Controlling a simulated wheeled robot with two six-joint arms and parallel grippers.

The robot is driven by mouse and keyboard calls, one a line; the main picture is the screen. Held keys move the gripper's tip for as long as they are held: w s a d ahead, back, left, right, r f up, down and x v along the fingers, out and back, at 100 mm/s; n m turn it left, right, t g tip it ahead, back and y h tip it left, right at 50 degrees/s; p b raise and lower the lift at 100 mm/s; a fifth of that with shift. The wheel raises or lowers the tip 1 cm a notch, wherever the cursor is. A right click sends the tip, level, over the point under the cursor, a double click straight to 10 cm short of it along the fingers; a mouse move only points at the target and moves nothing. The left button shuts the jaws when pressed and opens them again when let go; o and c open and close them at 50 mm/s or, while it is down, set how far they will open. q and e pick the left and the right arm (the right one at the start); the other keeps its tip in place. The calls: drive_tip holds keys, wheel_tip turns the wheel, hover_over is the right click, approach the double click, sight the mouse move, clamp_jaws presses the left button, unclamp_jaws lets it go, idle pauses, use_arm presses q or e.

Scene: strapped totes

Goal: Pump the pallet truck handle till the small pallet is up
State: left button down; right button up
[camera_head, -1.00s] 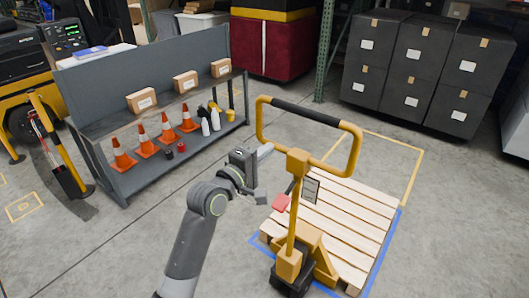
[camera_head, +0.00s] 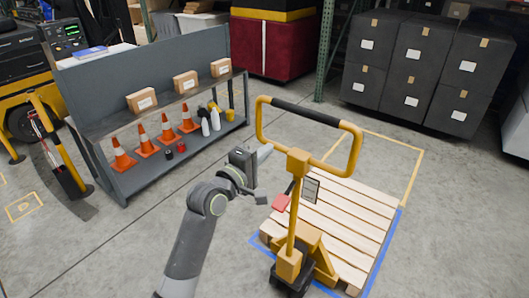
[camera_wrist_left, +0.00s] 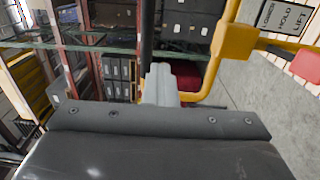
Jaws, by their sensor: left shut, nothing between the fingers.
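The yellow pallet truck handle (camera_head: 348,150) stands upright as a loop with a black grip bar (camera_head: 306,112) along its top. It rises from the truck's base (camera_head: 290,268). The small wooden pallet (camera_head: 340,222) sits behind the base, low over the floor inside a blue outline. My left gripper (camera_head: 264,152) is shut and empty, just left of the handle loop and seemingly apart from it. In the left wrist view the shut fingers (camera_wrist_left: 160,84) point toward the dark grip bar (camera_wrist_left: 147,35), with the yellow frame (camera_wrist_left: 235,42) to the right. My right gripper is not in view.
A grey shelf bench (camera_head: 150,115) with boxes, orange cones and bottles stands at the left. Dark stacked totes (camera_head: 420,65) stand at the back right. A red lever (camera_head: 281,202) juts from the handle post. Floor at the front left is clear.

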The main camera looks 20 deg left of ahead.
use_arm(q)
drive_tip(key=c, duration=1.2)
unclamp_jaws()
drive_tip(key=b+v, duration=0.1)
drive_tip(key=v, duration=1.6)
drive_tip(key=shift+s+a+r+b, duration=0.1)
drive_tip(key=shift+s+b, duration=0.1)
drive_tip(key=shift+b, duration=0.2)
